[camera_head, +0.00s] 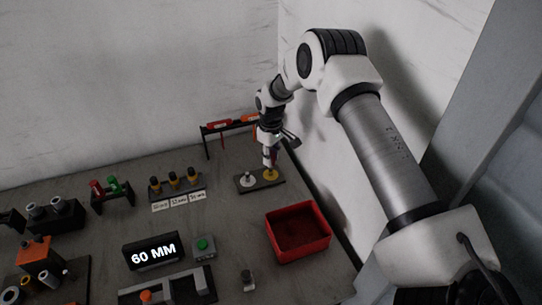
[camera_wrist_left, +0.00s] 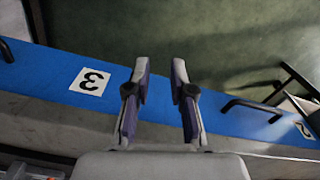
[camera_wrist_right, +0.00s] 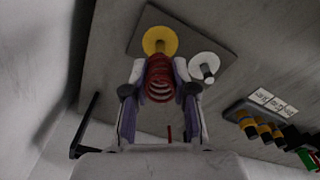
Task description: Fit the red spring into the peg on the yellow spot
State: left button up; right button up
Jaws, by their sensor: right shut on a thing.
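In the right wrist view my right gripper (camera_wrist_right: 160,72) is shut on the red spring (camera_wrist_right: 160,85), whose coils show between the fingers. The yellow spot (camera_wrist_right: 160,38) lies just beyond the spring's end, on a dark plate (camera_wrist_right: 136,42). The spring hides the peg there, so I cannot tell whether it is around the peg. In the head view the right gripper (camera_head: 270,158) is right above the yellow spot (camera_head: 270,175); the spring is not clear there. My left gripper (camera_wrist_left: 161,65) is open and empty in the left wrist view, away from the plate.
A white spot (camera_head: 248,180) with a peg sits beside the yellow one. A tool rack (camera_head: 228,127) stands behind. A red bin (camera_head: 300,248) stands in front, near the table's right edge. A holder with yellow-black parts (camera_head: 176,186) is to the left, and a display reads 60 MM (camera_head: 153,252).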

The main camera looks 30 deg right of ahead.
aim_at(271, 167)
jog(key=shift+f+b, duration=1.6)
jog(key=shift+f, duration=0.95)
jog(key=o, duration=1.1)
jog(key=shift+c, duration=0.2)
jog(key=shift+r, duration=0.1)
notch_tip(271, 167, up, 12)
